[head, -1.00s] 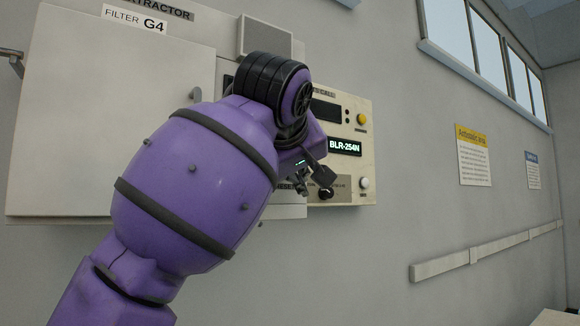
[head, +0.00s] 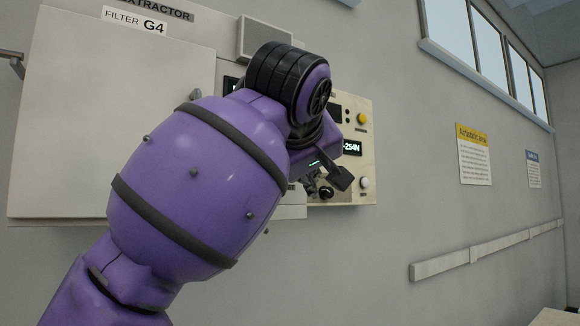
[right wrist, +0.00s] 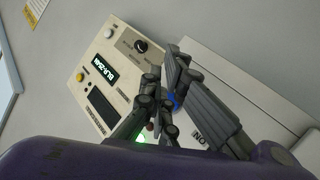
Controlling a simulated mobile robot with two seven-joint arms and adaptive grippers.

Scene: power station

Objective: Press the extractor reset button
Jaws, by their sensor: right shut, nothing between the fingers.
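The pale control panel (head: 366,140) is on the wall beside the extractor cabinet, largely hidden behind my right arm. It carries a yellow button (head: 362,118), a white button (head: 364,182), a dark knob (head: 326,192) and a lit display (head: 352,147). In the right wrist view the panel (right wrist: 122,62) is tilted, with a green light (right wrist: 141,138) partly behind the fingers. My right gripper (head: 325,182) is shut and empty, in front of the panel's lower part; it also shows in the right wrist view (right wrist: 162,72). I cannot tell which button is the extractor reset.
The large extractor cabinet (head: 90,120) with a filter label (head: 134,20) fills the wall at left. A grey box (head: 264,40) is above the panel.

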